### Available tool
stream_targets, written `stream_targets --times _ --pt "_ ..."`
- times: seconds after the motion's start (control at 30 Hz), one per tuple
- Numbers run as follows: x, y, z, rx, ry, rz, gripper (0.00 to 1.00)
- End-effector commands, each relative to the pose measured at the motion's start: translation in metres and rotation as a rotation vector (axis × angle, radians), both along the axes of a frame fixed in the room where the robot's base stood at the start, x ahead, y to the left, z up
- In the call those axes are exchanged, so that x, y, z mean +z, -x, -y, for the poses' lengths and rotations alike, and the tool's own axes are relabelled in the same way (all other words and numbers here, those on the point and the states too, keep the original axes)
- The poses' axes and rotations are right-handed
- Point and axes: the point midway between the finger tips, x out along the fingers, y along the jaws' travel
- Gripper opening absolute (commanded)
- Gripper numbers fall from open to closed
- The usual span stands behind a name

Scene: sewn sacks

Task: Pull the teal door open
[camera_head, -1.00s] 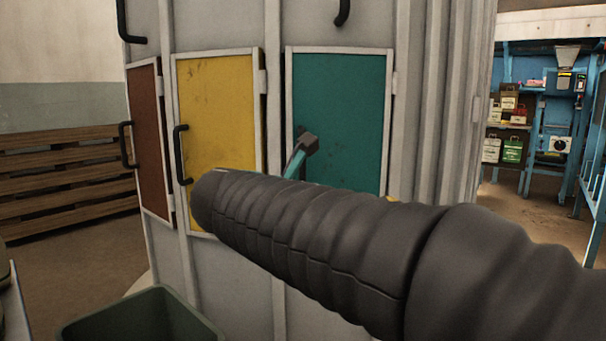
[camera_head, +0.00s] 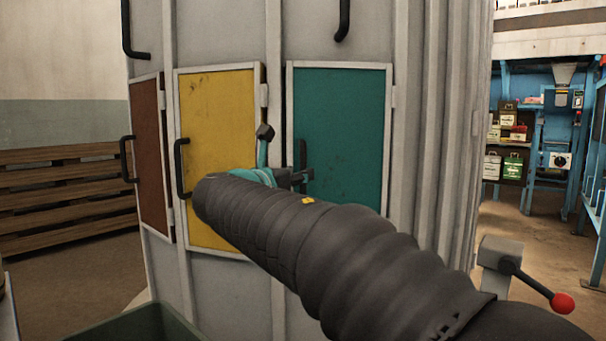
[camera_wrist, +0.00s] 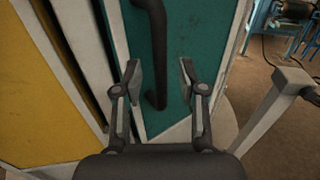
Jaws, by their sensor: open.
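The teal door (camera_head: 345,120), in a pale frame, is at the middle of the grey round housing; it also fills the middle of the wrist view (camera_wrist: 178,110). It looks shut or nearly shut. Its black bar handle (camera_wrist: 157,45) runs up and down near the door's left edge. My gripper (camera_wrist: 160,75) is open, with one finger on each side of the handle's lower part and a gap showing on both sides. I cannot tell how deep the handle sits between the fingers. In the head view, my arm hides the door's lower left part and most of the gripper.
A yellow door (camera_head: 215,110) and a brown-red door (camera_head: 148,150) with black handles are to the left. A grey post with a red-knobbed lever (camera_head: 562,303) stands at the right. A green bin (camera_head: 130,322) is low in front. Wooden slats (camera_head: 60,190) line the left wall.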

Motion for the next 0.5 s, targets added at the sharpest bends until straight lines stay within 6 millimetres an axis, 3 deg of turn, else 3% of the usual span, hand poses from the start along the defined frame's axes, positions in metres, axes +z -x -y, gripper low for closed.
stream_targets --times 0.2,0.5 --pt "0.000 -0.023 0.012 -0.002 -0.001 0.000 0.41" --pt "0.000 -0.028 0.014 0.001 -0.002 0.001 0.41"
